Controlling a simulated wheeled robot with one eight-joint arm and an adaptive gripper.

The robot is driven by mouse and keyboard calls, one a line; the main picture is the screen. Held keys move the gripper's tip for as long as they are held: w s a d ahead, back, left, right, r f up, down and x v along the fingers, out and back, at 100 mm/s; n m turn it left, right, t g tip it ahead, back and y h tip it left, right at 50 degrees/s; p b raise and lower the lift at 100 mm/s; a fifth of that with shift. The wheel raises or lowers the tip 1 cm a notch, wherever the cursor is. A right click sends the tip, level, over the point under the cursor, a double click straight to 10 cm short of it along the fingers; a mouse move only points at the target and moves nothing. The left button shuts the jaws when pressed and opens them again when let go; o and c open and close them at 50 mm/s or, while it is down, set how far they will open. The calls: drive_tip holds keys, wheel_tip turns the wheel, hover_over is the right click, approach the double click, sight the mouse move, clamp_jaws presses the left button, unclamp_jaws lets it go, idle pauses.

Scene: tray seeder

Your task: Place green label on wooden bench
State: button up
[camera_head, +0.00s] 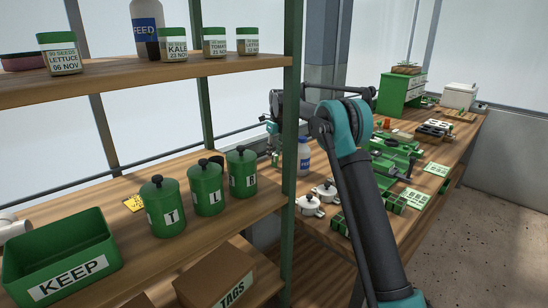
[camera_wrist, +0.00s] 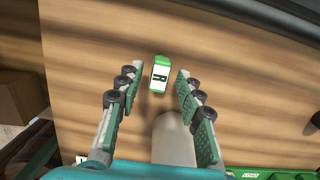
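A small green and white label marked R (camera_wrist: 160,74) shows in the wrist view, near the wooden surface. My gripper (camera_wrist: 156,72) is open, with one finger on each side of the label and visible gaps between. Whether the label stands or lies cannot be told. In the head view my gripper (camera_head: 271,128) is partly hidden behind the green shelf post, at the far left of the wooden bench (camera_head: 440,151). Two light green cards (camera_head: 436,168) (camera_head: 414,198) lie along the bench's right side.
The green-posted shelf (camera_head: 292,120) on the left holds green canisters (camera_head: 205,187) and a KEEP bin (camera_head: 60,255).

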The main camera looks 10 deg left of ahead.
sight(276, 156)
wheel_tip(276, 156, up, 10)
drive_tip(key=shift+s+d+f, duration=0.25)
drive_tip(key=shift+s+d, duration=0.1)
drive_tip(key=shift+d, duration=0.1)
